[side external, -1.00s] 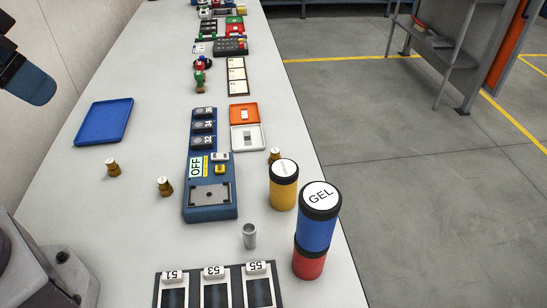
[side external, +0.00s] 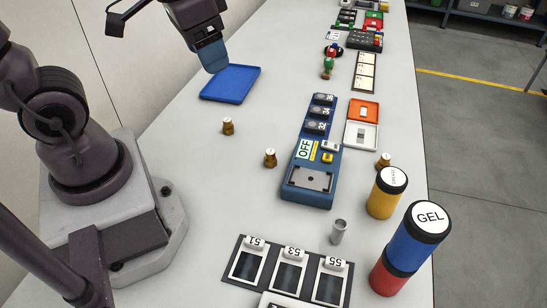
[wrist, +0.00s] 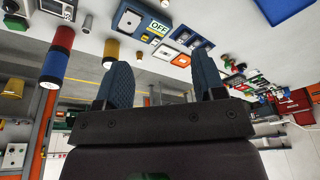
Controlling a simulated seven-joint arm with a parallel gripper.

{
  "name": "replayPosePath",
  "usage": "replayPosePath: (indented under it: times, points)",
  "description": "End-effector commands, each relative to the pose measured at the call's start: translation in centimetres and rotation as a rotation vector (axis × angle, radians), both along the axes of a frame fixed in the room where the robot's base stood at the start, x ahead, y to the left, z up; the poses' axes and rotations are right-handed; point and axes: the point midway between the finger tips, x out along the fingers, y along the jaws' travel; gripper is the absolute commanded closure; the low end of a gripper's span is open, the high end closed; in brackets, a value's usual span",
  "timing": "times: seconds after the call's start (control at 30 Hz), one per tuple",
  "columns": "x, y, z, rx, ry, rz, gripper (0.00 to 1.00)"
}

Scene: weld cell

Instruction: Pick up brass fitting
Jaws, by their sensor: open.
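Small brass fittings with white-marked tops stand upright on the bench. In the side view one (side external: 228,127) is in front of the blue tray. A second (side external: 270,159) is left of the blue OFF panel, and a third (side external: 384,162) is at the right, behind the yellow canister. My gripper (side external: 212,60) is raised at the upper left, in line with the tray's far left corner; its height is unclear. In the wrist view my gripper (wrist: 163,83) has its two blue fingers wide apart with nothing between them.
The blue tray (side external: 232,83) looks empty. The blue OFF panel (side external: 312,165) lies mid-bench. The yellow canister (side external: 386,194), stacked blue GEL canister (side external: 419,236) and metal cylinder (side external: 339,231) stand at the front right. Bench around the two left fittings is clear.

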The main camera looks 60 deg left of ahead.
Motion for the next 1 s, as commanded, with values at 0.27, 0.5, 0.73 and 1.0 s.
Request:
replayPosePath:
  times: [0.27, 0.5, 0.73, 1.0]
  points:
    - [5.0, 1.5, -7.8, 0.047, 0.250, -0.383, 0.37]
    - [8.6, 2.0, -15.4, 0.038, 0.322, -0.952, 0.37]
    - [11.6, 1.9, -16.8, 0.125, 0.235, -1.410, 0.37]
    - [11.8, 1.9, -18.0, 0.158, 0.216, -1.574, 0.37]
